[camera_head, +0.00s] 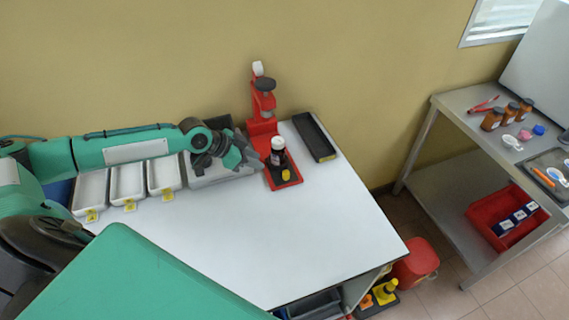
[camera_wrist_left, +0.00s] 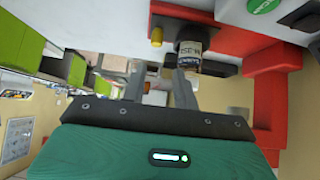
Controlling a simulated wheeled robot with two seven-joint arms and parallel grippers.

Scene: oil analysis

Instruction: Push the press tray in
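The red press (camera_head: 262,128) stands at the back of the white table against the wall. Its red tray (camera_head: 295,181) extends out at the front. A dark bottle with a white top (camera_head: 278,146) and a yellow knob (camera_head: 286,174) stand on it. In the left wrist view the labelled bottle (camera_wrist_left: 190,55) and yellow knob (camera_wrist_left: 156,37) show beyond the fingers. My left gripper (camera_head: 250,160) is just left of the tray and bottle, its fingers apart with nothing held between them (camera_wrist_left: 160,85). Whether a finger touches the tray I cannot tell. My right gripper is out of view.
Several white trays (camera_head: 128,182) with yellow tags line the table's back left. A grey device (camera_head: 205,176) sits behind my left gripper. A black tray (camera_head: 314,137) lies right of the press. The table's front (camera_head: 260,240) is clear. A metal side table (camera_head: 450,104) stands at right.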

